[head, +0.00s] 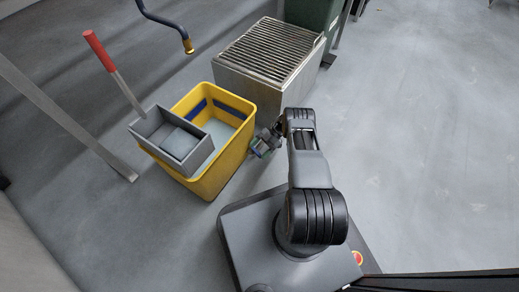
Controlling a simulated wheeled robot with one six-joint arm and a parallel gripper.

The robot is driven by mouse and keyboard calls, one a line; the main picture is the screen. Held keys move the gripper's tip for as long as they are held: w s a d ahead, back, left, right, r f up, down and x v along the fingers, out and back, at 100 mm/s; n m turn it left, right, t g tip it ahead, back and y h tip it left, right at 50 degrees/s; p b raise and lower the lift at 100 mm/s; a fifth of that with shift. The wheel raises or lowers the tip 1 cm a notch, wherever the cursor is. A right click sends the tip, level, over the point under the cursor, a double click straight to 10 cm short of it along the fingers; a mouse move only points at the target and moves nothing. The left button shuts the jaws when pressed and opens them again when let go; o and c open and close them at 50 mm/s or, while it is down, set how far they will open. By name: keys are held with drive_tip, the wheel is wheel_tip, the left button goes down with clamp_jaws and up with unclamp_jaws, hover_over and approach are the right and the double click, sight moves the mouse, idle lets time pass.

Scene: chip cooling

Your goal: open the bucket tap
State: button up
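A yellow bucket (226,172) stands on the floor left of my arm, with a grey wringer (197,158) on its left part. Pale contents, perhaps water, show inside it. A dark curved pipe (162,19) with a brass-coloured end (188,46) hangs above and behind the bucket. I cannot tell whether this is the tap, and no tap handle is clear. My gripper (261,146) is low, close beside the bucket's right wall. It is small and partly hidden by my arm, so I cannot tell whether it touches the bucket or is open.
A grey metal box with a slatted top (268,50) stands behind the bucket, close to my arm. A red-handled lever (98,50) rises from the wringer. A dark green bin (312,14) stands at the back. The floor on the right (430,130) is clear.

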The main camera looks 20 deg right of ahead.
drive_tip(key=o, duration=0.4)
drive_tip(key=shift+c, duration=0.2)
drive_tip(key=shift+t, duration=0.3)
